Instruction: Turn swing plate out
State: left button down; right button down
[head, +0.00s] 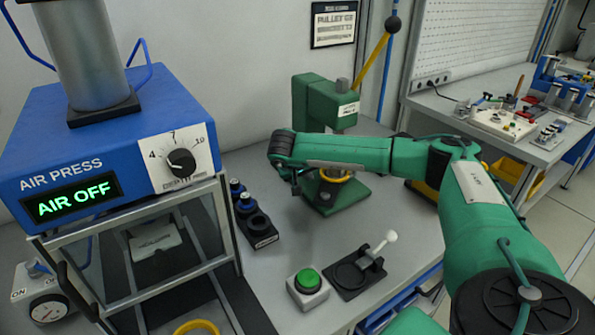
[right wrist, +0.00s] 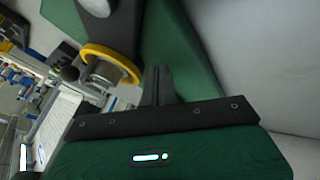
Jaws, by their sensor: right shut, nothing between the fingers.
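The green press (head: 318,103) stands on the table by the wall. A yellow ring (head: 335,177) shows low on it, partly behind my right arm; I cannot tell for certain whether this is the swing plate. In the right wrist view the yellow ring (right wrist: 112,62) is tilted around a metal cylinder. My right gripper (right wrist: 158,84) is shut and empty beside the ring, with the press's green body behind it; touching cannot be told. In the head view my right arm reaches left across the press's front, and its fingers are hard to make out. My left gripper is not in view.
The blue air press box (head: 120,135), reading AIR OFF, stands on a frame at left. A green button (head: 308,281) and a white-knobbed lever (head: 377,250) sit in front. A black holder (head: 255,226) stands left of the green press. A workbench (head: 500,125) is at right.

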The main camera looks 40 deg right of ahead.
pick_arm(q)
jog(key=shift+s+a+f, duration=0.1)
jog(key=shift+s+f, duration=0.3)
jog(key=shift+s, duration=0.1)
pick_arm(e)
jog(key=shift+s+d, duration=0.2)
jog(key=shift+d, duration=0.25)
jog(key=shift+s+d, duration=0.2)
jog(key=shift+d, duration=0.25)
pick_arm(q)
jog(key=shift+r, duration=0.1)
